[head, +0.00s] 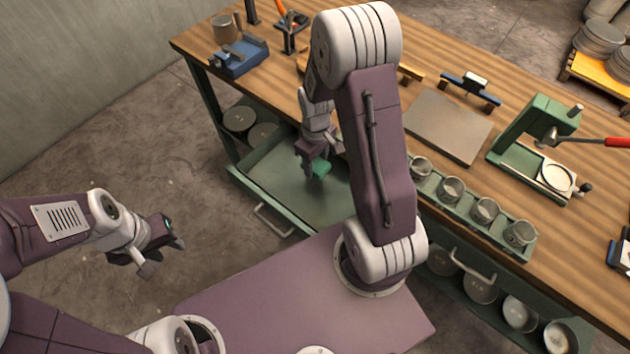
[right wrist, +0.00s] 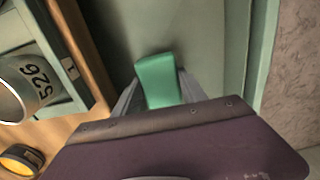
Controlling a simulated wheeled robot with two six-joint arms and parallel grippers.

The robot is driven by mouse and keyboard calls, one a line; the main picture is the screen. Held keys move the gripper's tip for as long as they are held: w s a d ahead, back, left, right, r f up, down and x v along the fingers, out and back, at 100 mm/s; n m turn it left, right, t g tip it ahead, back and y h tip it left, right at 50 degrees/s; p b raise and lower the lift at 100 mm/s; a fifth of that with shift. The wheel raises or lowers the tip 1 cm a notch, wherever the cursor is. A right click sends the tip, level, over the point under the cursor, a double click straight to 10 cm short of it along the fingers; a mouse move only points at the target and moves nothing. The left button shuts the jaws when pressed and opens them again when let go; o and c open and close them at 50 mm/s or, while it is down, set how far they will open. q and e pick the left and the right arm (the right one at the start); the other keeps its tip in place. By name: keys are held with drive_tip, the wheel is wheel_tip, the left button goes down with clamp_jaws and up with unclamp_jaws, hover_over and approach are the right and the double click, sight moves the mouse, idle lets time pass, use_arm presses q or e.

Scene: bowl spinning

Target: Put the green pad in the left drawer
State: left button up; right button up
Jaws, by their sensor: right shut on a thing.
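The green pad (head: 320,170) is in the fingers of my right gripper (head: 318,166), over the open left drawer (head: 275,175). In the right wrist view the pad (right wrist: 158,80) sits between the two fingers of my right gripper (right wrist: 160,92), with the drawer's green floor (right wrist: 205,40) behind it. I cannot tell whether the pad touches the drawer floor. My left gripper (head: 172,240) is off to the left above the bare floor, away from the bench and drawer. Its fingers look parted and nothing shows between them.
The wooden bench (head: 420,75) stands beside the drawer. A green rack of metal cups (head: 486,210) lies along its front edge, right of my right arm. A grey mat (head: 448,125) and a green press (head: 540,130) are farther back. The drawer is otherwise empty where visible.

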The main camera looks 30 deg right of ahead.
sight(316, 182)
wheel_tip(316, 182, down, 4)
drive_tip(key=shift+w+d+r, duration=0.1)
drive_tip(key=shift+d+r, duration=0.05)
wheel_tip(316, 182, down, 4)
drive_tip(key=shift+r+b, duration=0.25)
drive_tip(key=shift+b, duration=0.1)
drive_tip(key=shift+f, duration=0.3)
drive_tip(key=shift+f, duration=0.15)
drive_tip(key=o, duration=1.3)
